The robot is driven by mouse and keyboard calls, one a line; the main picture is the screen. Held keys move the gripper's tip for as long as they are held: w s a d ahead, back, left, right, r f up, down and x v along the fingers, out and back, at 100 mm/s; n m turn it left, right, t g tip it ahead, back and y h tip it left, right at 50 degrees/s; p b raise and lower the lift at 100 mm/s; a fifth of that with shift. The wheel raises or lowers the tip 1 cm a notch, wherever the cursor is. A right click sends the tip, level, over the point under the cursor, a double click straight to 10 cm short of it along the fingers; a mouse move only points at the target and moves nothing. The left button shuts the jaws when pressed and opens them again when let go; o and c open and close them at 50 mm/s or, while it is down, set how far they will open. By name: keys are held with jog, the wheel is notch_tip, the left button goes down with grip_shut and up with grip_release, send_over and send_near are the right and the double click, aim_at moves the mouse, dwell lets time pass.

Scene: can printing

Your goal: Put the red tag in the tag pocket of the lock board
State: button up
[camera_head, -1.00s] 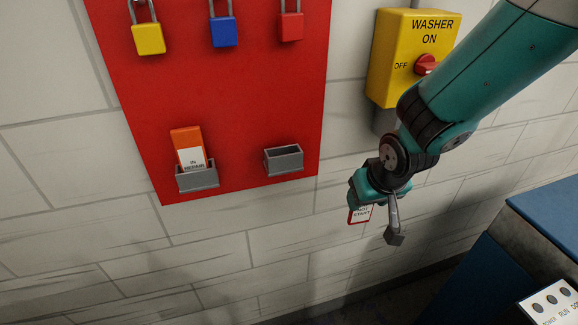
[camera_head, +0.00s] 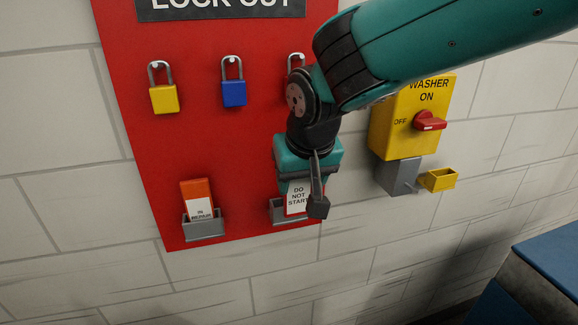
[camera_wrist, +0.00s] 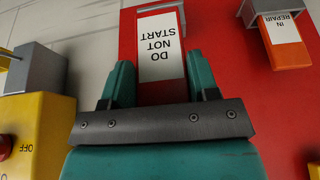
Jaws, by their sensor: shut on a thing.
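The red tag, with a white DO NOT START label (camera_head: 298,194), hangs below my gripper (camera_head: 299,178). In the wrist view the tag (camera_wrist: 160,92) sits between my two teal fingers (camera_wrist: 161,88), which are shut on its upper part. The right-hand grey tag pocket (camera_head: 278,211) on the red lock board (camera_head: 240,145) is partly hidden by the tag and my arm. The tag's lower end overlaps this pocket in the head view; I cannot tell whether it is inside or just in front.
An orange IN REPAIR tag (camera_head: 197,195) stands in the left grey pocket (camera_head: 204,228). Yellow (camera_head: 164,99) and blue (camera_head: 234,93) padlocks hang above. The yellow washer switch (camera_head: 398,140) is to the right, with a small yellow holder (camera_head: 440,180) beside it.

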jog(key=w+a+f+p, duration=0.1)
jog(key=w+f+p, duration=0.2)
jog(key=w, duration=0.3)
jog(key=shift+w+a+f+p, duration=0.2)
jog(key=shift+a+f+p, duration=0.05)
jog(key=shift+a+p, duration=0.2)
jog(key=shift+f, duration=0.15)
jog(key=shift+f+b, duration=0.45)
jog(key=shift+f, duration=0.05)
jog(key=o, duration=0.9)
jog(key=shift+r, duration=0.1)
